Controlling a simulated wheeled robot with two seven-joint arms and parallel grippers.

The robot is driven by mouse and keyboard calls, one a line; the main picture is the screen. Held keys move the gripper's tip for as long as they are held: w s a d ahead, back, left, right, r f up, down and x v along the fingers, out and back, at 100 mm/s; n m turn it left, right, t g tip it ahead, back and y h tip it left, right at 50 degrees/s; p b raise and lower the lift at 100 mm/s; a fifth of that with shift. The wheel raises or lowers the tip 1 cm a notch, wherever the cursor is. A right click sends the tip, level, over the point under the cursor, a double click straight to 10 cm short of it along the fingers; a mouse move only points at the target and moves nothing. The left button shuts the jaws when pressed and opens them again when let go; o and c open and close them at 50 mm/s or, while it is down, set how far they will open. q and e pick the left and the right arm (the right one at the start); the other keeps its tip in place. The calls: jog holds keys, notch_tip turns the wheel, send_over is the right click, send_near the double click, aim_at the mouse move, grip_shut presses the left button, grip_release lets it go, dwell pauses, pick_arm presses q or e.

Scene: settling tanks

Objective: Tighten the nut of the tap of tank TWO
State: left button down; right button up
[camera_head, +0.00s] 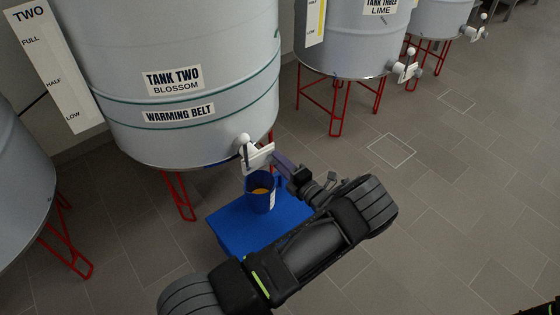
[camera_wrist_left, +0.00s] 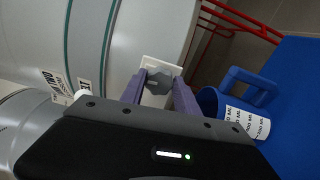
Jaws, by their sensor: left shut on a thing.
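Tank TWO (camera_head: 215,95) is a grey tank labelled "TANK TWO BLOSSOM", with a green-edged warming belt. Its tap (camera_head: 258,158) is a white fitting low on the front with a white ball-ended handle. In the left wrist view the grey hexagonal nut (camera_wrist_left: 158,83) sits in front of the white plate, between my purple fingers. My left gripper (camera_head: 279,163) is shut on the nut; in the head view the nut is mostly hidden by the fingers. My right gripper is in neither view.
A blue jug (camera_head: 260,198) with amber contents stands under the tap on a blue stand (camera_head: 232,233); it also shows in the left wrist view (camera_wrist_left: 209,101). Red legs (camera_head: 179,197) carry the tank. Tank THREE (camera_head: 345,50) stands behind right. The floor at right is clear.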

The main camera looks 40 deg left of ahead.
pick_arm(q)
jog(key=shift+m, duration=0.6)
jog(key=c, duration=0.9)
grip_release()
jog(key=p+v, duration=0.1)
jog(key=v, duration=0.6)
jog(key=shift+d, duration=0.4)
jog(key=shift+s, duration=0.1)
